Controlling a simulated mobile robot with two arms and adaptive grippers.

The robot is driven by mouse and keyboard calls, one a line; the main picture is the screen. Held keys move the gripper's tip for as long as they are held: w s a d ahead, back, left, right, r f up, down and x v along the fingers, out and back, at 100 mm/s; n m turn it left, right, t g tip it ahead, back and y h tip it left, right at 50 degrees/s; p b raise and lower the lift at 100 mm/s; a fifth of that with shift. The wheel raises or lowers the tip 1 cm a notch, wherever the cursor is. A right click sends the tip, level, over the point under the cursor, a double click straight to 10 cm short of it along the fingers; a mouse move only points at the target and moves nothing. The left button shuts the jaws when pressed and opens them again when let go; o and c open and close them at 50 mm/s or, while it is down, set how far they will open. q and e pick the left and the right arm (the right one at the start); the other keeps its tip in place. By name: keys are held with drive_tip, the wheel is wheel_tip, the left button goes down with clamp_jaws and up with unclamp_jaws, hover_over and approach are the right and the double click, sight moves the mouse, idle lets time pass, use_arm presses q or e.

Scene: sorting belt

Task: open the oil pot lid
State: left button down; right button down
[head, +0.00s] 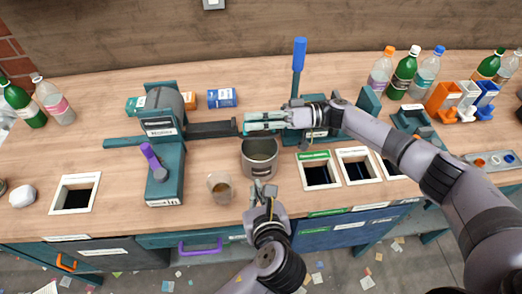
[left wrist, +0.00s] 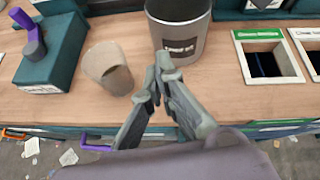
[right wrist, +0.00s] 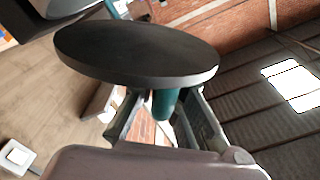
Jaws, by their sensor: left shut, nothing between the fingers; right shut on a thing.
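The oil pot (head: 259,168) is a grey cylinder with a label, upright on the bench. Its top is uncovered and its inside shows; it also shows in the left wrist view (left wrist: 182,45). My right gripper (head: 247,122) is above the pot, pointing left. In the right wrist view it is shut on the teal knob (right wrist: 165,103) of a dark round lid (right wrist: 135,50). The lid is hard to make out in the head view. My left gripper (head: 262,186) is shut and empty, just in front of the pot; whether it touches the pot is unclear.
A beige cup (head: 221,188) stands left of the pot. A teal machine (head: 165,180) with a purple lever is farther left. Label-framed bin openings (head: 318,184) are to the right. Bottles (head: 405,75) stand at the back right.

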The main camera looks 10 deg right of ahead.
use_arm(q)
wheel_tip(320, 180, up, 5)
drive_tip(key=w+d+m+t, duration=0.2)
drive_tip(key=x, duration=0.9)
drive_tip(key=shift+d+f+h, duration=0.35)
drive_tip(key=shift+h, duration=0.05)
drive_tip(key=shift+w, duration=0.1)
drive_tip(key=shift+w+r, duration=0.4)
drive_tip(key=shift+r, duration=0.35)
use_arm(e)
drive_tip(key=shift+f, duration=0.1)
drive_tip(key=c, duration=2)
unclamp_jaws()
drive_tip(key=shift+s, duration=0.1)
drive_tip(key=o, duration=0.4)
drive_tip(key=shift+c, duration=0.2)
